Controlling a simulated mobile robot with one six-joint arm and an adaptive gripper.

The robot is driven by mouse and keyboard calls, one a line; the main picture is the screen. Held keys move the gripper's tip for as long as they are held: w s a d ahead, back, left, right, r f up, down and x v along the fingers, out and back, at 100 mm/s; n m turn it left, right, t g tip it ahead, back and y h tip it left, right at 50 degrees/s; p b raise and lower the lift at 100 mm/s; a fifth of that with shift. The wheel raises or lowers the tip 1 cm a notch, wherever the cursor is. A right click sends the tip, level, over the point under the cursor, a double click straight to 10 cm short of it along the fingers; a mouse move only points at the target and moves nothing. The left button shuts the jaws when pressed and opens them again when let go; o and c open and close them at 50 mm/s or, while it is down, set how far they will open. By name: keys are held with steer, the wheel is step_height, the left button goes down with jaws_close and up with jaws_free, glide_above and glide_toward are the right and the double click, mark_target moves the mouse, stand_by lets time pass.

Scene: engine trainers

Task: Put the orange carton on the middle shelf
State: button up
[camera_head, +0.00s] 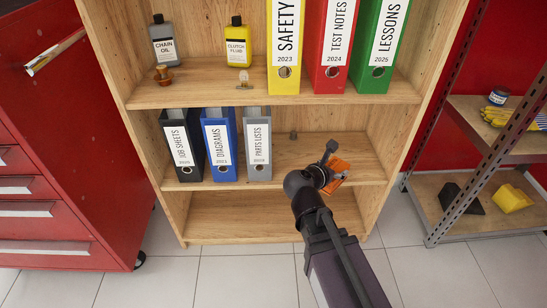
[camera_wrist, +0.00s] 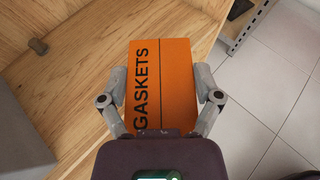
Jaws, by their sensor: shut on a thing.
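The orange carton (camera_wrist: 163,82), marked GASKETS, is between the two fingers of my gripper (camera_wrist: 162,92) in the wrist view, one finger against each side. In the head view the carton (camera_head: 338,170) shows in part past my gripper (camera_head: 331,172), in front of the right part of the shelf. The middle shelf (camera_head: 330,150) is a wooden board of the bookcase, with bare wood to the right of the binders. In the wrist view its wood (camera_wrist: 72,90) lies left of and behind the carton. I cannot tell whether the carton touches the board.
Black, blue and grey binders (camera_head: 258,145) stand on the left of the middle shelf. A small dark object (camera_head: 293,135) sits at its back. Bottles and large binders (camera_head: 330,45) fill the shelf above. A red cabinet (camera_head: 60,150) stands left, a metal rack (camera_head: 480,150) right.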

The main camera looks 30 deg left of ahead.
steer(key=shift+w, duration=0.15)
steer(key=w+a, duration=0.2)
steer(key=w, duration=0.2)
steer(key=w+a+f+b, duration=0.1)
steer(key=w+a, duration=0.2)
steer(key=w, duration=0.2)
steer(key=w+a, duration=0.3)
steer(key=w, duration=0.1)
steer(key=shift+w+f+b, duration=0.25)
steer(key=shift+w+b, duration=0.05)
steer(key=shift+w, duration=0.05)
steer(key=shift+f, duration=0.15)
steer(key=shift+f+b, duration=1.6)
steer(key=shift+b, duration=0.15)
steer(key=shift+f, duration=0.15)
steer(key=o, duration=1.1)
